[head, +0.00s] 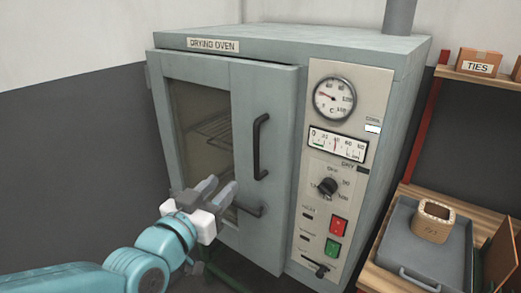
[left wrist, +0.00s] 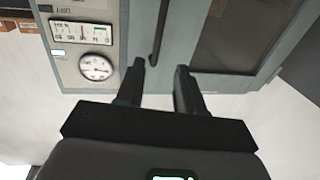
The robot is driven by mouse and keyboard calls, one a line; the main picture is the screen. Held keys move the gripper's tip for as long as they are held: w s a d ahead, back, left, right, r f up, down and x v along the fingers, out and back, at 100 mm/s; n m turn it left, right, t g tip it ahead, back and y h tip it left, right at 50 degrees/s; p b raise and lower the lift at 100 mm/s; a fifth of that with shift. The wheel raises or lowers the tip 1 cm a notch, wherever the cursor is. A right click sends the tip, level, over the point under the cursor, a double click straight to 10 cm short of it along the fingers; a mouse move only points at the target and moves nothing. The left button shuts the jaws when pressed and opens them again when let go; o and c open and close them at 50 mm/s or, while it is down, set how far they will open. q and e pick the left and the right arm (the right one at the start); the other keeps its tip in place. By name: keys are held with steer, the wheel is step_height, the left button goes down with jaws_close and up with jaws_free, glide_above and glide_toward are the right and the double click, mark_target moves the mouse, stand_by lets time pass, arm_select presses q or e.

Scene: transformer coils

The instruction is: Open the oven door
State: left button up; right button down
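The drying oven (head: 270,45) is a grey-green cabinet. Its door (head: 262,90) has a dark window (head: 190,110) and looks shut. A black vertical handle (head: 257,147) is on the door's right part; it also shows in the left wrist view (left wrist: 160,35). A dark curved bar (head: 250,209) sits lower on the door. My left gripper (head: 217,188) is open and empty in front of the door, left of and below the vertical handle. Its fingers (left wrist: 160,70) show apart in the left wrist view, which looks upside down. My right gripper is not in view.
A control panel (head: 345,115) with a gauge, knob and red and green buttons is right of the door. A grey tray (head: 400,245) with a coil-like block (head: 433,221) stands on a shelf at the right. A box marked TIES (head: 480,62) is above.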

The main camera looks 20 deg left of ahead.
mark_target(255, 153)
arm_select(q)
steer(key=w+p, duration=0.1)
steer(key=w, duration=0.4)
steer(key=w+d+p, duration=0.1)
steer(key=w+p, duration=0.1)
steer(key=w, duration=0.3)
steer(key=w+d+p, duration=0.1)
steer(key=w, duration=0.4)
steer(key=shift+w+d, duration=0.25)
steer(key=shift+w, duration=0.05)
steer(key=shift+w+f, duration=0.15)
steer(key=shift+w, duration=0.25)
jaws_close()
